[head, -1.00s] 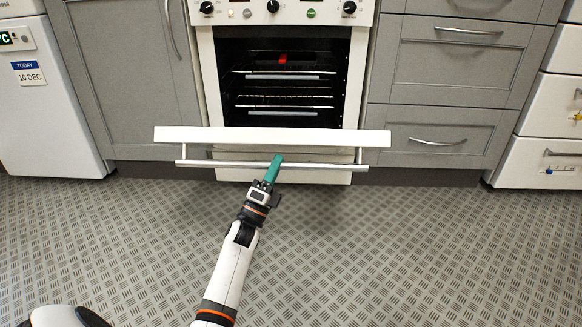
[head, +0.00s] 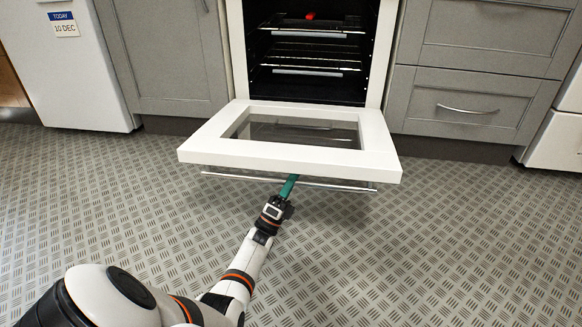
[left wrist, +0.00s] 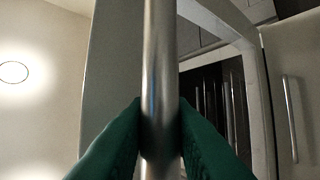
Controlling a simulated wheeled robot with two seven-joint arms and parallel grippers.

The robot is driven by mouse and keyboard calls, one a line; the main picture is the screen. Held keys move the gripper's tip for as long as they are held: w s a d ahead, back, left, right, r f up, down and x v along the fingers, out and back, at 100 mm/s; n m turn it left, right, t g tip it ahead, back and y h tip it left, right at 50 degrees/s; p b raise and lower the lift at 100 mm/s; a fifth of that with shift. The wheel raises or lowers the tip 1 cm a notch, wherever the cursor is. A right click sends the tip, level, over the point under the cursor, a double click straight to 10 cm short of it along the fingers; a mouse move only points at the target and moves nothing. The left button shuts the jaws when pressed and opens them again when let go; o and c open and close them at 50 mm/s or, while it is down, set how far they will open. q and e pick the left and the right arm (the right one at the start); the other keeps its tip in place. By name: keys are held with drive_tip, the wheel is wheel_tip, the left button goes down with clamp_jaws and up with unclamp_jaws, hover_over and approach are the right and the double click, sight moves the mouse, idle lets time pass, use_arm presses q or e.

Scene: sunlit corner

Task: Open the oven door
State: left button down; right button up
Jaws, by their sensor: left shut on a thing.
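The white oven door (head: 372,140) is folded down in front of the oven and looks about level, with a glass pane in its middle. The oven cavity (head: 310,55) is open and dark, with racks inside. The silver bar handle (head: 335,186) runs along the outer edge of the door. My left gripper (head: 289,184) has green fingers, shut on the handle near its middle. In the left wrist view the handle (left wrist: 160,70) stands between both fingers (left wrist: 160,135), with the door (left wrist: 112,80) behind it. My right gripper is not in view.
Grey cabinets stand on both sides: a door front (head: 165,60) at left and drawers (head: 480,100) at right. A white fridge (head: 75,90) is at far left. The patterned metal floor (head: 430,250) in front is clear.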

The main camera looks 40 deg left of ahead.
use_arm(q)
drive_tip(key=shift+w+a+f+y, duration=0.15)
drive_tip(key=shift+f+y, duration=0.15)
drive_tip(key=shift+f, duration=0.85)
drive_tip(key=c, duration=1.3)
unclamp_jaws()
drive_tip(key=shift+s+f, duration=0.2)
